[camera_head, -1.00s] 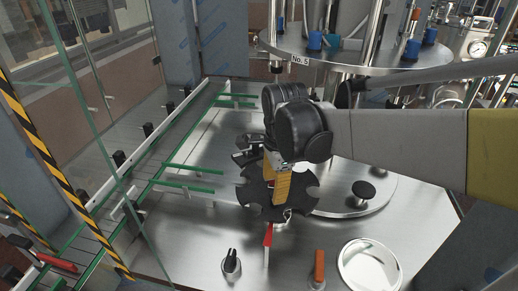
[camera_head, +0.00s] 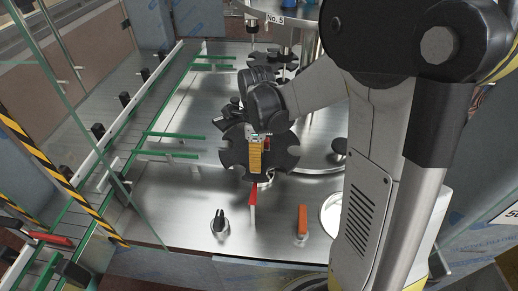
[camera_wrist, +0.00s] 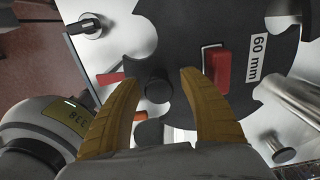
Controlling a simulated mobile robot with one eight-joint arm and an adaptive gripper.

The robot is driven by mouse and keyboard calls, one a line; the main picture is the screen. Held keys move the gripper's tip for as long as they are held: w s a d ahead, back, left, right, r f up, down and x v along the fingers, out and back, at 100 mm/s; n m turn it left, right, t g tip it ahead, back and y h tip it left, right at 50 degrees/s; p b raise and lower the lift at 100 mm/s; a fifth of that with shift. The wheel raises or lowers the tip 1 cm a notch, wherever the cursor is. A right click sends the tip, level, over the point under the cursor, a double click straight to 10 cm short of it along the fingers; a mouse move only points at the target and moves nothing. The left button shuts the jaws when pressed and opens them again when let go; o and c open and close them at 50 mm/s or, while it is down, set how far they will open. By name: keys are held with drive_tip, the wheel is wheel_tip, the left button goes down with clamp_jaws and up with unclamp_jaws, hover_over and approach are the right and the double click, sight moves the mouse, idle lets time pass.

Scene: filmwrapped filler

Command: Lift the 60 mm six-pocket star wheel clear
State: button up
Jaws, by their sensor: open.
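The black 60 mm star wheel (camera_head: 232,152) lies flat above the steel deck in the head view, with rounded pockets around its edge. It also shows in the wrist view (camera_wrist: 190,22), with a white "60 mm" label (camera_wrist: 257,58) and a red block (camera_wrist: 222,68) on its face. My gripper (camera_head: 256,172) is over the wheel, its yellow fingers pointing down and hiding part of it. In the wrist view my gripper (camera_wrist: 160,78) is open, its fingers apart on either side of a dark round knob (camera_wrist: 157,90). I cannot tell whether they touch it.
Green guide rails (camera_head: 170,155) stand left of the wheel. A black knob (camera_head: 218,222), a red lever (camera_head: 252,198) and an orange handle (camera_head: 303,220) stand in front. Another dark star wheel (camera_head: 285,57) is behind. A glass guard (camera_head: 85,110) borders the left.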

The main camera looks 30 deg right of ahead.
drive_tip(key=shift+f, duration=0.6)
drive_tip(key=shift+s, duration=0.1)
clamp_jaws()
drive_tip(key=shift+r, duration=0.15)
wheel_tip(320, 180, up, 10)
drive_tip(key=shift+f+p, duration=0.1)
drive_tip(key=shift+p, duration=0.65)
drive_tip(key=shift+f, duration=0.1)
